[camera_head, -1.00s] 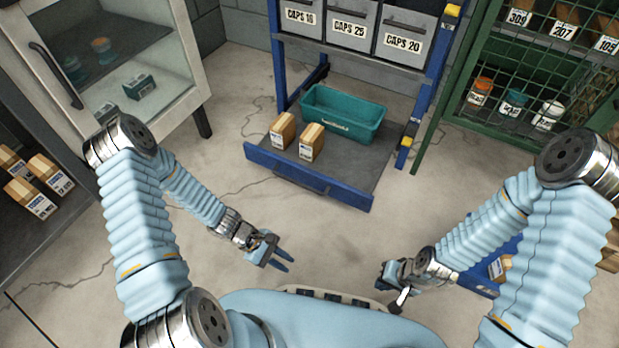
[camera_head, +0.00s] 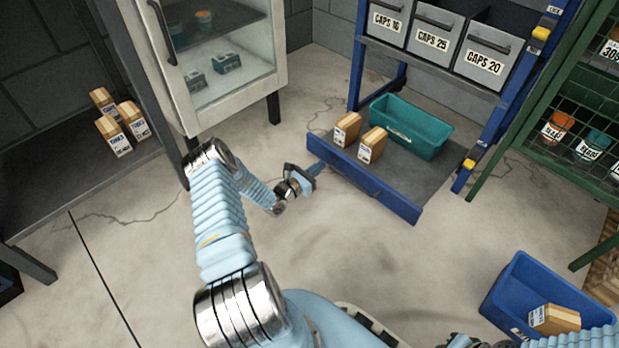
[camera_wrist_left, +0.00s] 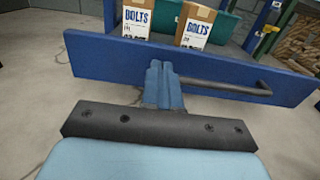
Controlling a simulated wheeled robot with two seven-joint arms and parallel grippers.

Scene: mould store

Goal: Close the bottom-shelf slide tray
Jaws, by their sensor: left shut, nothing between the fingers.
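The bottom-shelf slide tray (camera_head: 425,180) of the blue rack is pulled out toward me, with a blue front panel (camera_head: 358,180) and a dark bar handle. On it stand two cardboard boxes (camera_head: 347,130) and a teal bin (camera_head: 411,126). My left gripper (camera_head: 317,170) is shut and empty at the left end of the front panel. In the left wrist view its fingers (camera_wrist_left: 162,84) are together in front of the panel (camera_wrist_left: 100,58), left of the handle (camera_wrist_left: 225,87); I cannot tell whether they touch it. My right gripper is mostly out of view at the bottom right.
A white glass-door cabinet (camera_head: 240,100) stands left of the rack, and a green mesh cage (camera_head: 540,110) stands right. A blue crate (camera_head: 505,290) holding a box is at the lower right. Grey bins (camera_head: 435,38) sit above the tray. The floor before the tray is clear.

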